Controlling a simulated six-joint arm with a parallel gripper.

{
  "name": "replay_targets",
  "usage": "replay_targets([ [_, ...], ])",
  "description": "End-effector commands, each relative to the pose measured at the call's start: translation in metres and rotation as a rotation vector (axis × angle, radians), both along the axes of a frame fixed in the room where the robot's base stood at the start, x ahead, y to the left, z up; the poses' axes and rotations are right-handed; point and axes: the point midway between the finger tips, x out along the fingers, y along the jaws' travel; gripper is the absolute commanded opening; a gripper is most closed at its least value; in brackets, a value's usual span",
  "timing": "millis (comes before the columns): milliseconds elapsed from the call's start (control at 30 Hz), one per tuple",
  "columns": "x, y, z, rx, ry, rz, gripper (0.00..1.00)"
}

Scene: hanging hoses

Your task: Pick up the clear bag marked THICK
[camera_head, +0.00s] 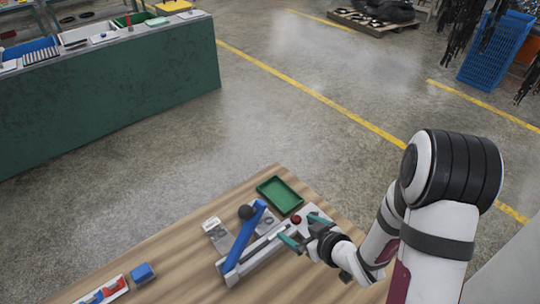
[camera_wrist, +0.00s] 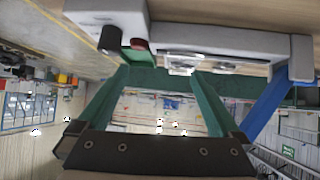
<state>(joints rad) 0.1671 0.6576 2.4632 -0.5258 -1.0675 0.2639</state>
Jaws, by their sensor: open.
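Two small clear bags lie on the wooden table in the head view: one with a pale label (camera_head: 213,226) left of the blue lever, and one (camera_head: 267,222) just right of the lever's black knob. The print is too small to read, so I cannot tell which is marked THICK. In the wrist view, a small clear item (camera_wrist: 183,64) shows between the fingers at the grey fixture; I cannot tell if it is a bag. My gripper (camera_head: 303,229), with green fingers, is open and empty over the right end of the fixture. Its spread fingers also show in the wrist view (camera_wrist: 165,76).
A grey fixture (camera_head: 262,252) with a blue lever (camera_head: 243,240) stands beside my gripper. A green tray (camera_head: 280,195) lies behind it. A blue block (camera_head: 143,272) and a tray of red and blue pieces (camera_head: 103,291) are at front left, with bare wood between.

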Motion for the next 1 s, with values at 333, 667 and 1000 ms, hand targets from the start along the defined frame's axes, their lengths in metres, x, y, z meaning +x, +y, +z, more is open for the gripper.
replay_targets([
  [333,0.003,0.049,-0.015,0.123,-0.086,0.134,1.0],
  [667,0.034,0.078,-0.039,0.12,-0.086,0.129,1.0],
  [1000,0.034,0.077,-0.038,0.12,-0.086,0.127,0.66],
])
